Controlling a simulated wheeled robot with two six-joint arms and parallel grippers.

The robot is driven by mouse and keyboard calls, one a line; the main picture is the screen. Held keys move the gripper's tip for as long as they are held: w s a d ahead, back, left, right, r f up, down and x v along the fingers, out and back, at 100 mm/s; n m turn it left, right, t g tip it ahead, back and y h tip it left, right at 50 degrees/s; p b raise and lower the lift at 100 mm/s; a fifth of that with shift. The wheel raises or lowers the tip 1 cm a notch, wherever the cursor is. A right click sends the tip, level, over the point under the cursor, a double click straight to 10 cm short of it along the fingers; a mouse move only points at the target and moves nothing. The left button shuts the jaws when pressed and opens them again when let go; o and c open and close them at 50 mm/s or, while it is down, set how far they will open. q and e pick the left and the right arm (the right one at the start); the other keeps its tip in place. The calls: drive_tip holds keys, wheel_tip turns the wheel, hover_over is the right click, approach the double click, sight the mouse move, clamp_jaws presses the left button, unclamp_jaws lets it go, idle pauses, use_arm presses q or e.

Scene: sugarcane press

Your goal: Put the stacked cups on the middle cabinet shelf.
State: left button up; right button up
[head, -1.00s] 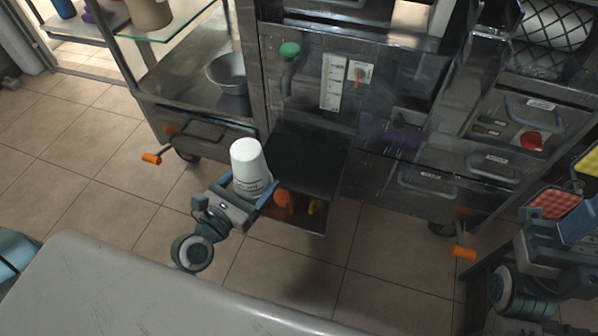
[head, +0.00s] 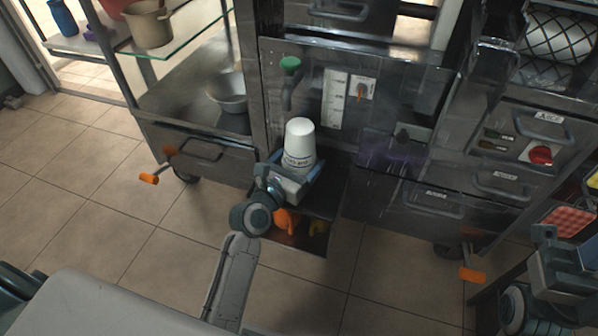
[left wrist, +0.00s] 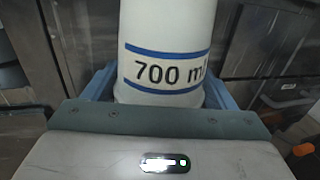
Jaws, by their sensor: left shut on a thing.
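The stacked cups (head: 299,142) are white, upside down, with a blue-lined label; in the left wrist view the cup wall (left wrist: 168,45) reads "700 ml". My left gripper (head: 297,170) is shut around the cups and holds them upright in front of the machine's steel panel, over the dark lower recess. In the left wrist view the blue fingers (left wrist: 160,93) sit on both sides of the cup. My right gripper (head: 570,250) is at the right edge, partly cut off, and its fingers do not show clearly. I cannot tell which surface is the middle cabinet shelf.
A glass shelf (head: 190,38) with a beige pot (head: 148,26) stands at upper left, above a steel counter with a metal bowl (head: 230,92). A green-knobbed tap (head: 289,66) is just behind the cups. Drawers with handles (head: 432,203) are to the right. Orange items (head: 287,222) lie in the lower recess.

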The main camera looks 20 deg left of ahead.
use_arm(q)
wheel_tip(320, 180, down, 3)
drive_tip(key=shift+f+b, duration=0.15)
drive_tip(key=shift+b, duration=0.85)
drive_tip(key=shift+f, duration=0.25)
drive_tip(key=shift+s+r, duration=0.1)
drive_tip(key=shift+r, duration=0.05)
drive_tip(key=o, duration=1)
